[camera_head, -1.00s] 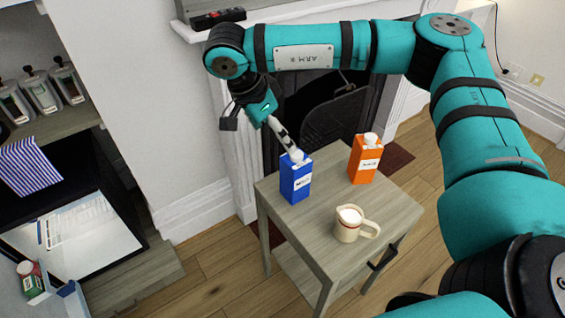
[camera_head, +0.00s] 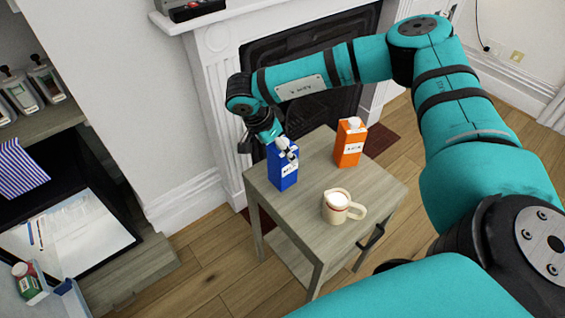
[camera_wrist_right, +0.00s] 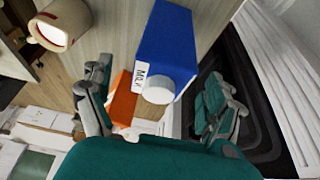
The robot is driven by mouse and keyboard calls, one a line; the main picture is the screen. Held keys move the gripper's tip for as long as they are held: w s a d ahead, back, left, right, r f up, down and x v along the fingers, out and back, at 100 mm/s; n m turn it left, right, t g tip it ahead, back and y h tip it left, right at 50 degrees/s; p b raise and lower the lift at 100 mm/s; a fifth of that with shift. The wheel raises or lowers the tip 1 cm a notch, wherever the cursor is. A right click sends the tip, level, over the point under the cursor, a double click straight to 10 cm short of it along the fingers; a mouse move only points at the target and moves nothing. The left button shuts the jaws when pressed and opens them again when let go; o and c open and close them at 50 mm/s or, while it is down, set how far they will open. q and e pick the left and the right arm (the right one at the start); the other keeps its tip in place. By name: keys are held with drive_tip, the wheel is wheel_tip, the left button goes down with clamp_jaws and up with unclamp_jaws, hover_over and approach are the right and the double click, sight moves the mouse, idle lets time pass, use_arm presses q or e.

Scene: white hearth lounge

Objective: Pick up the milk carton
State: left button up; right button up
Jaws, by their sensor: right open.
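The blue milk carton (camera_head: 283,172) stands upright on the left part of the small wooden table. My right gripper (camera_head: 287,150) is at its top, coming down from above. In the right wrist view the blue carton (camera_wrist_right: 165,45), with its white cap and a label reading milk, lies between the two spread fingers of my right gripper (camera_wrist_right: 155,100). The gripper is open and I see no grip on the carton. My left gripper is not in view.
An orange carton (camera_head: 349,143) stands behind and right of the blue one. A cream jug (camera_head: 341,206) stands near the table's front. The wooden table (camera_head: 300,225) has a dark handle at right. The fireplace (camera_head: 215,75) is behind, shelves at left.

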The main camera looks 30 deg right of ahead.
drive_tip(key=x, duration=0.4)
drive_tip(key=shift+w, duration=0.15)
drive_tip(key=c, duration=1.7)
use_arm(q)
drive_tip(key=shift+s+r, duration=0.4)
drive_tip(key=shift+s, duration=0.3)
use_arm(e)
drive_tip(key=shift+c, duration=0.3)
drive_tip(key=shift+r, duration=0.15)
